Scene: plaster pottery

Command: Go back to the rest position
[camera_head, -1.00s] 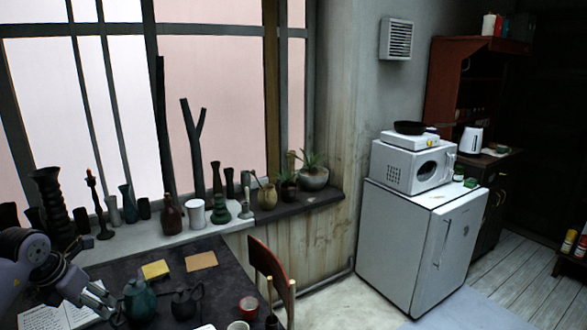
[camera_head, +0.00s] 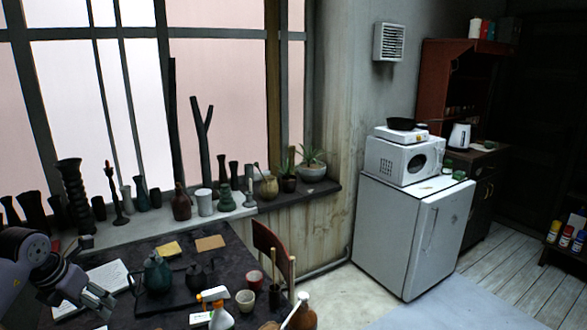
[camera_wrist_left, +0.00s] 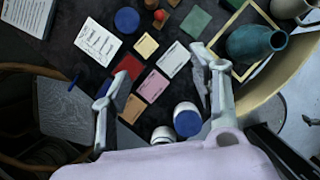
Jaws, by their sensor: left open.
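My left gripper (camera_head: 100,302) is at the lower left of the head view, over the left part of the dark table (camera_head: 190,233). It is beside the dark green teapot (camera_head: 158,276), to its left. In the left wrist view its two fingers (camera_wrist_left: 160,85) are spread wide with nothing between them. My right gripper does not show.
Vases line the windowsill (camera_head: 130,232) behind the table. A wooden chair (camera_head: 272,245) stands at the table's right side. A white fridge (camera_head: 395,232) with a microwave (camera_head: 402,160) stands further right. Open floor (camera_head: 350,305) lies between the chair and fridge.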

